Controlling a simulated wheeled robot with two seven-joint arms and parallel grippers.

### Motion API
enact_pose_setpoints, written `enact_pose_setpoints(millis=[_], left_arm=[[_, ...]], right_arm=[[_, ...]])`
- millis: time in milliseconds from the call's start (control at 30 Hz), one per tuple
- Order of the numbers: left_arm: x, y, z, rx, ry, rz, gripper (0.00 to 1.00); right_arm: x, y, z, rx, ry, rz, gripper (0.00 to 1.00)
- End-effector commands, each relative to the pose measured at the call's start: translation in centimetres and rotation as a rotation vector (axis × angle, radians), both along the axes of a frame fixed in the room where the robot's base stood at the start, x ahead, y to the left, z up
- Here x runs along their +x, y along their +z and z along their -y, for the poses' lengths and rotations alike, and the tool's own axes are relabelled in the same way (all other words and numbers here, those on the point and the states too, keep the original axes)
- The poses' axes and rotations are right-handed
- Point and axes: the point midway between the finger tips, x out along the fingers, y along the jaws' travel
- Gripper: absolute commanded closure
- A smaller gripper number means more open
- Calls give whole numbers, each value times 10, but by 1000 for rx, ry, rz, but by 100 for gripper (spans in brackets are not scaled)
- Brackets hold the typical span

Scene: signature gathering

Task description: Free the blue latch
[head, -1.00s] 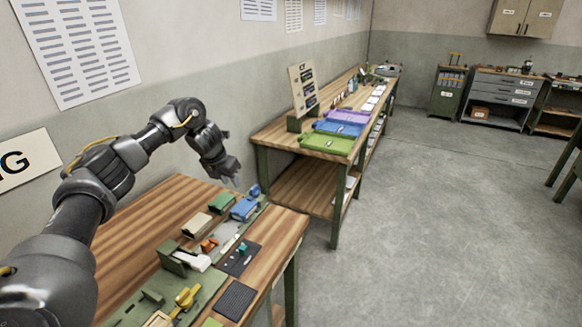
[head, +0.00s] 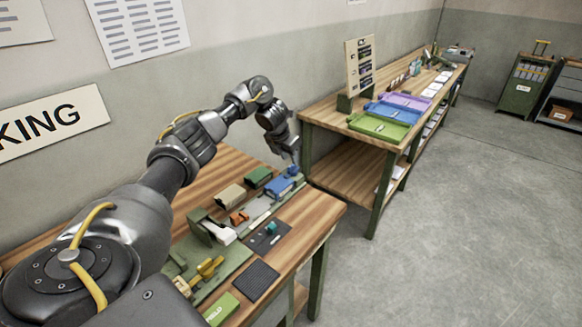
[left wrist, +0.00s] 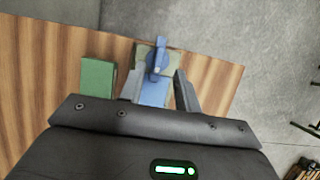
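The blue latch (head: 282,185) is a blue block with a raised knob at the far end of the green fixture on the near wooden bench. In the left wrist view the blue latch (left wrist: 157,62) has an upright lever on a greenish plate. My left gripper (head: 292,158) is just above it, pointing down. In the left wrist view my left gripper (left wrist: 159,78) is open, with one finger on each side of the blue part. I cannot tell whether the fingers touch it. My right gripper is out of view.
A green block (left wrist: 97,77) sits just left of the fingers. On the bench are a tan block (head: 230,197), an orange piece (head: 239,217), a yellow handle (head: 208,268) and a dark pad (head: 256,280). A second bench (head: 330,112) with coloured trays stands behind. Floor at right is clear.

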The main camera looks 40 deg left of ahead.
Motion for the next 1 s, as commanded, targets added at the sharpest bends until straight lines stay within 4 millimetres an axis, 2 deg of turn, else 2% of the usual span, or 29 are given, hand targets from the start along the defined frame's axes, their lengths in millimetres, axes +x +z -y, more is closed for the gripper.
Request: enact_pose_setpoints(millis=[33, 300, 667, 900, 1000], left_arm=[[3, -4, 0, 0, 1, -4, 67], [14, -34, -1, 1, 2, 0, 67], [16, -38, -2, 2, 2, 1, 67], [16, -38, -2, 2, 2, 2, 99], [16, -38, -2, 2, 2, 2, 100]], right_arm=[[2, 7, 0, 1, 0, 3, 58], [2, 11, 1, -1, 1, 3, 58], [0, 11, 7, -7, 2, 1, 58], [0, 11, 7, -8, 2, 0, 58], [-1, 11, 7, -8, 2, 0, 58]])
